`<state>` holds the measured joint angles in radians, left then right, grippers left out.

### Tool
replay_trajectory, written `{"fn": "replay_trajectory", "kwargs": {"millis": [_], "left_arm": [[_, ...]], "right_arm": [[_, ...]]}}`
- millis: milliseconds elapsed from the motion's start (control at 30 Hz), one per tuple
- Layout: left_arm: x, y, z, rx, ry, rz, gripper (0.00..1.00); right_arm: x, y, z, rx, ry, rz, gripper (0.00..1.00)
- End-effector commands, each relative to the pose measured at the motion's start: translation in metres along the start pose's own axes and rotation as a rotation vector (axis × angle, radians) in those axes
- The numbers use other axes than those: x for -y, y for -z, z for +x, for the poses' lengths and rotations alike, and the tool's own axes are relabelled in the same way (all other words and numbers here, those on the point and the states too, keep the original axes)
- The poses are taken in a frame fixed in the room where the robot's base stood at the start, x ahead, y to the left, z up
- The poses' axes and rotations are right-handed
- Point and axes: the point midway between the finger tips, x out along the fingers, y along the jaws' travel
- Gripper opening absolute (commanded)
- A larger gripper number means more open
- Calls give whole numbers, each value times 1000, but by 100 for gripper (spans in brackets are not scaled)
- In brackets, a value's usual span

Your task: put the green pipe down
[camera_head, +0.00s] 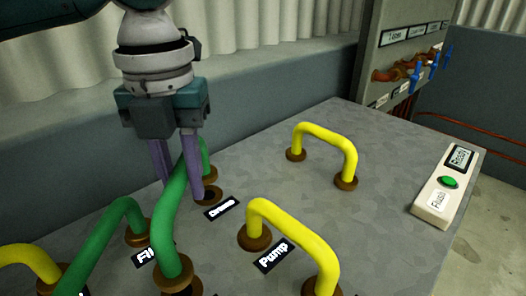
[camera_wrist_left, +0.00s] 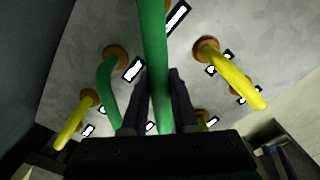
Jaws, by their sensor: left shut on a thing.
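A long green pipe (camera_head: 170,215) spans the grey panel top (camera_head: 385,235) in the head view, its near end at a brown socket (camera_head: 176,270) and its far end by another brown socket (camera_head: 209,173). Whether its ends are seated I cannot tell. My left gripper (camera_head: 180,185) points down with its purple fingers around the pipe, shut on it. In the left wrist view the green pipe (camera_wrist_left: 154,45) runs between the dark fingers of the left gripper (camera_wrist_left: 161,75).
A second green pipe (camera_head: 105,237) stands left of it. Yellow pipes stand by the Pump label (camera_head: 273,254), at the back (camera_head: 325,135) and at the far left (camera_head: 30,256). A brown socket (camera_head: 208,196) beside the fingers looks empty. A button box (camera_head: 448,187) sits at right.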

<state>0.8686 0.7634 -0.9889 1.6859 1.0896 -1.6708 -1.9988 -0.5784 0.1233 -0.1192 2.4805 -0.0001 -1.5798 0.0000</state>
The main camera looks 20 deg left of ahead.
Motion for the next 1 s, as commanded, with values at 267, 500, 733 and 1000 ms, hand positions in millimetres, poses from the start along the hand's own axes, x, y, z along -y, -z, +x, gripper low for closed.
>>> {"fn": "replay_trajectory", "kwargs": {"millis": [267,500,733,1000], "left_arm": [[0,0,39,0,0,1,0],[0,0,38,1,0,1,0],[0,0,41,0,-1,0,41],[0,0,41,0,-1,0,57]], "right_arm": [[2,-3,10,0,4,5,51],[2,-3,9,1,5,5,51],[2,-3,9,1,5,4,51],[2,-4,9,2,5,4,51]]}}
